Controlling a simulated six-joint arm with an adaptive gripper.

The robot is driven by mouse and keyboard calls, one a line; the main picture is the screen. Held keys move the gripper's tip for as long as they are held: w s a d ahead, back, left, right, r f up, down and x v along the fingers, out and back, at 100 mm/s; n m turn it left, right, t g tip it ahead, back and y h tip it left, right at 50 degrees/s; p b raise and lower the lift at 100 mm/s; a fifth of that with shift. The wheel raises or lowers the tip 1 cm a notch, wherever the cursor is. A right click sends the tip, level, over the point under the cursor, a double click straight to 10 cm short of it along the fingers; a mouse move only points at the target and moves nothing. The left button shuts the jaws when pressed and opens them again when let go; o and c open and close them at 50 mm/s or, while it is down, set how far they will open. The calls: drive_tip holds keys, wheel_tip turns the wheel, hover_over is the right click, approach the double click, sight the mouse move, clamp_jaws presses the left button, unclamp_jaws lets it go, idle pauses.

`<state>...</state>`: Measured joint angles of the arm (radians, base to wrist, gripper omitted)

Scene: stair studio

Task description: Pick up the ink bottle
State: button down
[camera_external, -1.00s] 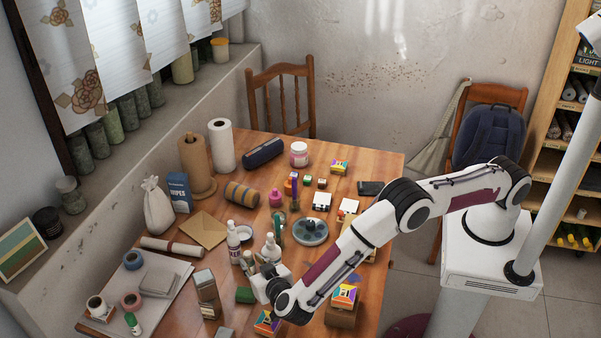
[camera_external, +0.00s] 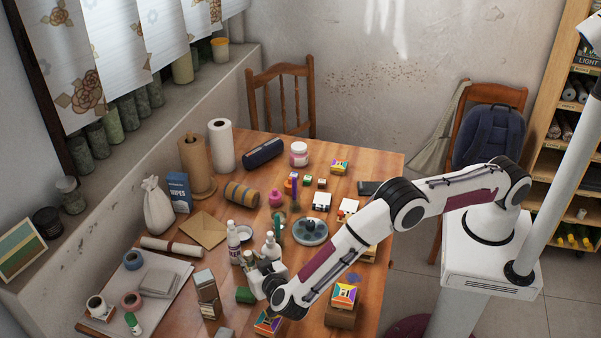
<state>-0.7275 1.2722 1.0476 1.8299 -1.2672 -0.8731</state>
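A white bottle (camera_external: 233,238) and another white bottle with a pointed cap (camera_external: 270,245) stand nearer the front, close to my gripper. My gripper (camera_external: 256,266) is low over the front part of the table, pointing left and away from the pink bottle. Its fingers are small and partly hidden among the bottles, so I cannot tell whether they are open or hold anything.
A grey round palette (camera_external: 310,231) lies right of the bottles. A colourful cube sits on a brown box (camera_external: 341,315) at the right. A brown envelope (camera_external: 203,230) lies left.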

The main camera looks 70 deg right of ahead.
sight(250, 263)
drive_tip(key=shift+r, duration=0.1)
wheel_tip(250, 263, up, 10)
idle(0.9)
idle(0.4)
